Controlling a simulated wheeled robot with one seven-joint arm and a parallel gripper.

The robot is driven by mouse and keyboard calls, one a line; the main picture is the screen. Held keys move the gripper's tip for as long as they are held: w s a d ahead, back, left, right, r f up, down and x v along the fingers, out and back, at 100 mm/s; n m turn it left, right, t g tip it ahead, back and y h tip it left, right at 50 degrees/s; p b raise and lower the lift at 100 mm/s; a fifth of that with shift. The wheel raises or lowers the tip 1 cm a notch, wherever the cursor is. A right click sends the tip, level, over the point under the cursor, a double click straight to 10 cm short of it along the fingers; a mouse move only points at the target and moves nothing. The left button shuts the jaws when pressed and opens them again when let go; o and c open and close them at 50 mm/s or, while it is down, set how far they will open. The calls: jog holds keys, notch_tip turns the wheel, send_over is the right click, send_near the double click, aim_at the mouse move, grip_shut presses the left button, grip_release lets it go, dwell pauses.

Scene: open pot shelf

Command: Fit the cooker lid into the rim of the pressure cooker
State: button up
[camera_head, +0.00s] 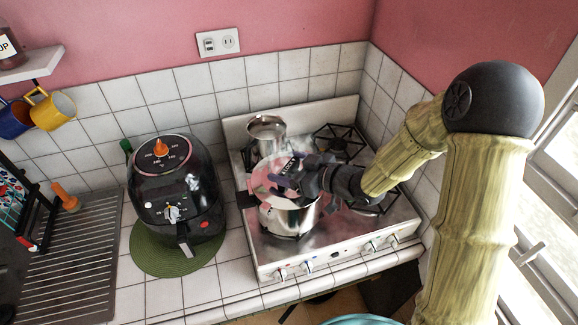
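The pressure cooker (287,219) is a shiny steel pot standing on the front left part of the stove. The round, shiny cooker lid (261,177) is over the cooker's mouth and reflects pink. My gripper (281,182) is at the lid, over its upper face, and covers part of it. The fingers are small and dark here, and I cannot see whether they are shut on the lid. A dark handle (246,199) sticks out at the left, at about rim height. The cooker's rim is mostly hidden, so I cannot tell whether the lid touches it.
Another steel pot (267,128) stands on the back left of the stove (330,248). A black air fryer (176,195) stands on a green mat (147,262) left of the stove. A drying rack (68,262) lies further left. The tiled wall closes the back and right sides.

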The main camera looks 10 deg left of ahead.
jog(key=o, duration=1.3)
jog(key=shift+o, duration=0.2)
jog(key=shift+d, duration=0.15)
jog(key=b+v, duration=0.2)
jog(key=v, duration=1.5)
jog(key=shift+b, duration=0.4)
jog(key=shift+r, duration=0.1)
